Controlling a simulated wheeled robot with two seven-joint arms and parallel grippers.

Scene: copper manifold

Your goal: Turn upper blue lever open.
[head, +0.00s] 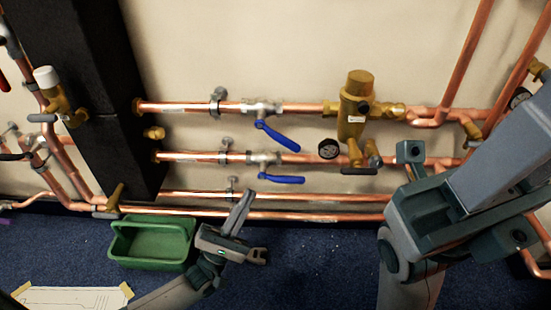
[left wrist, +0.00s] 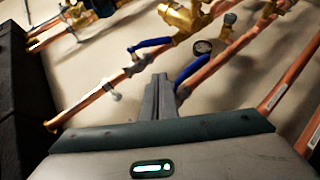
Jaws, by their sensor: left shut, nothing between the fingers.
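The upper blue lever (head: 278,136) hangs from a silver valve (head: 262,108) on the upper copper pipe. It slants down to the right, at an angle to the pipe. A lower blue lever (head: 281,179) on the pipe below lies nearly along its pipe. My left gripper (head: 246,199) is shut and empty, below and left of both levers and apart from the upper one. In the left wrist view its closed fingers (left wrist: 158,92) point up, with two blue levers beyond; I cannot tell for sure which is which. My right gripper is not in view.
A brass regulator (head: 354,105) and a black gauge (head: 328,149) stand right of the levers. A dark column (head: 98,90) stands to the left. A green bin (head: 150,243) sits on the blue floor. My right arm covers the lower right.

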